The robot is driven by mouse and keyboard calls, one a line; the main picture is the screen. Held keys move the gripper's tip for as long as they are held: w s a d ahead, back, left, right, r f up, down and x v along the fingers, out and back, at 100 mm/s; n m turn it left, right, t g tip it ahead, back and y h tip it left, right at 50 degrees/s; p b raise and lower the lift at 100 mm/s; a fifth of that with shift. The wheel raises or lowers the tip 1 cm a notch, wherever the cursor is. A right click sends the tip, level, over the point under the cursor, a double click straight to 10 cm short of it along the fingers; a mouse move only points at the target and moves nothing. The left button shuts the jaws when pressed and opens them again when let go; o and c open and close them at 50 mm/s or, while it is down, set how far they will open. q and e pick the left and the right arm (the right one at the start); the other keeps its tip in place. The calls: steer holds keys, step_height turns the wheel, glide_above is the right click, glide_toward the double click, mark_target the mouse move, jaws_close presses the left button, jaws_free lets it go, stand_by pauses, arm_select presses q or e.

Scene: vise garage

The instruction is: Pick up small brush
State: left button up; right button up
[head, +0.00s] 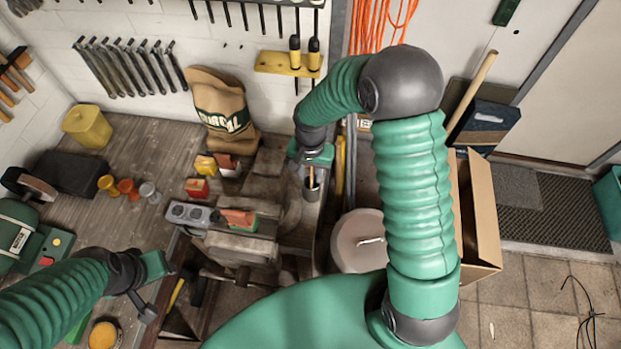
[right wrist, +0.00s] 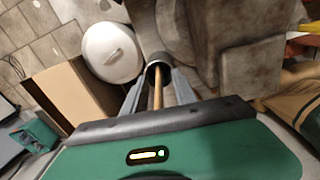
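A thin wooden handle, which looks like that of the small brush (right wrist: 158,96), sticks up out of a dark round cup (right wrist: 153,68) in the right wrist view. The brush's other end is hidden. My right gripper (right wrist: 157,88) is open, its fingers apart on either side of the handle, pointing toward the cup; I see gaps at both sides. My left gripper (head: 162,292) hangs at the lower left, empty, its fingers apart.
A white-lidded bucket (head: 358,240) and a cardboard box (head: 478,210) stand to the right. A paper sack (head: 220,110) leans on the wall behind. Small colored pots (head: 127,188) sit on the bench.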

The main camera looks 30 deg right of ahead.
steer(key=shift+w+d+f, duration=0.1)
steer(key=shift+w+d, duration=0.05)
steer(key=shift+d, duration=0.25)
steer(key=c, duration=0.7)
jaws_close()
steer(key=shift+a, duration=0.25)
step_height(320, 180, up, 10)
steer(key=shift+r+b, duration=0.1)
steer(key=shift+b, duration=0.6)
